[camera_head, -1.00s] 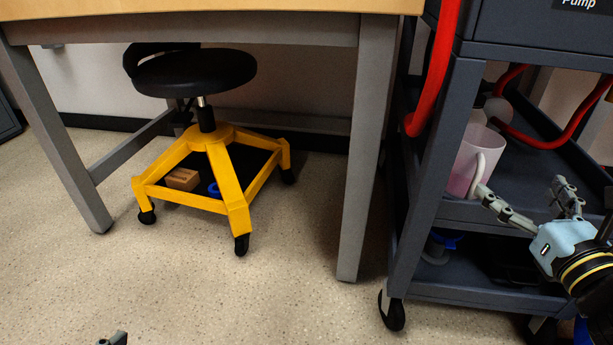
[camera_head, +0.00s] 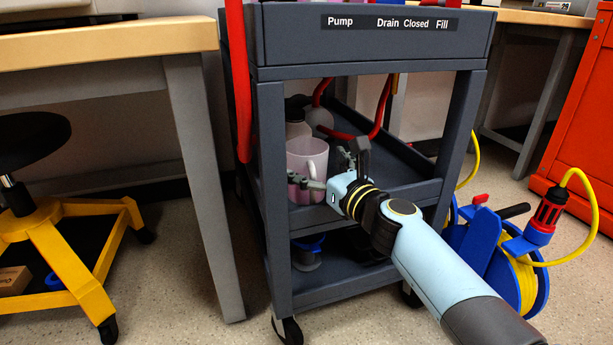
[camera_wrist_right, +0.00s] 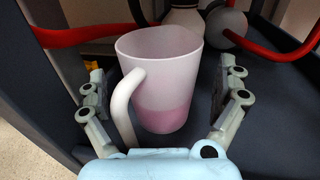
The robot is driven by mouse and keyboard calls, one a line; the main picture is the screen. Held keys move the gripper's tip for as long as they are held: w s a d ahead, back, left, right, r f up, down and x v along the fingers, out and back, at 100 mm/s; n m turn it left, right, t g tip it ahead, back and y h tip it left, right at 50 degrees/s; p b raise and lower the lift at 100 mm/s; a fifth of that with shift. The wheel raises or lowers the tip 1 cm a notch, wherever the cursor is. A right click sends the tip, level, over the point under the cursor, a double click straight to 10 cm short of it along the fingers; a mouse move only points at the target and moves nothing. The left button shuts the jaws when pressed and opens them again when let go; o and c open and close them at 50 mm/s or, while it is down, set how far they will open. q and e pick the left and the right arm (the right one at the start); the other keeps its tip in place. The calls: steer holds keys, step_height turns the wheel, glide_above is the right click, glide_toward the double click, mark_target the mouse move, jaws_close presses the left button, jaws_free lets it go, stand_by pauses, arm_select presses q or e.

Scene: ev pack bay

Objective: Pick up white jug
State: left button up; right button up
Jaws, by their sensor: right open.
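The white jug (camera_head: 307,167) stands upright on the middle shelf of the dark grey cart, near its front left post. In the right wrist view the jug (camera_wrist_right: 165,72) has pinkish contents in its lower part and its handle (camera_wrist_right: 124,108) faces my gripper. My right gripper (camera_head: 327,170) is open at the jug's near side. In the right wrist view its fingers (camera_wrist_right: 163,98) stand on both sides of the jug, with gaps; nothing is held. My left gripper is not in view.
Red hoses (camera_head: 384,104) and a round bottle (camera_head: 319,121) stand behind the jug. The cart's post (camera_head: 274,200) and shelf lip (camera_head: 407,196) bound the opening. A wooden table (camera_head: 110,42) is left, a blue cable reel (camera_head: 489,249) right.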

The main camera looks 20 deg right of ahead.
steer(key=shift+w+a+f, duration=0.1)
steer(key=shift+w, duration=0.3)
steer(key=shift+c, duration=0.3)
steer(key=c, duration=1.6)
steer(key=shift+r, duration=0.25)
